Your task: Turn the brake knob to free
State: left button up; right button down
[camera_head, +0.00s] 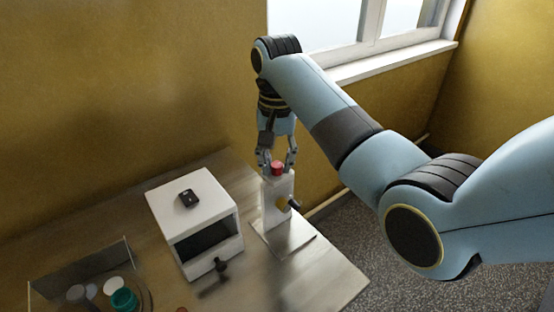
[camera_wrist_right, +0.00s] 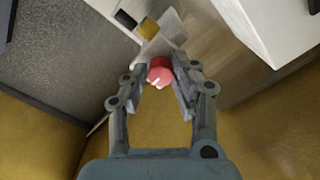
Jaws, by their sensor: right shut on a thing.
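The red brake knob (camera_head: 277,168) sits on top of a white post (camera_head: 273,204), which stands on a flat pale base plate (camera_head: 291,241). My right gripper (camera_head: 278,164) comes down from above with one finger on each side of the knob and is shut on it. In the right wrist view the knob's red top (camera_wrist_right: 158,76), with a small white mark, shows between the fingertips (camera_wrist_right: 164,82). The lower part of the knob is partly hidden by the fingers. My left gripper is not in view.
A clear bin (camera_head: 84,262) holds several small items. The table's right edge is close.

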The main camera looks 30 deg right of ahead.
jog(key=shift+n, duration=0.3)
jog(key=n, duration=0.3)
jog(key=shift+n, duration=0.3)
jog(key=n, duration=1.3)
jog(key=shift+n, duration=0.3)
dwell(0.3)
jog(key=c, duration=1.1)
grip_release()
jog(key=shift+o, duration=0.2)
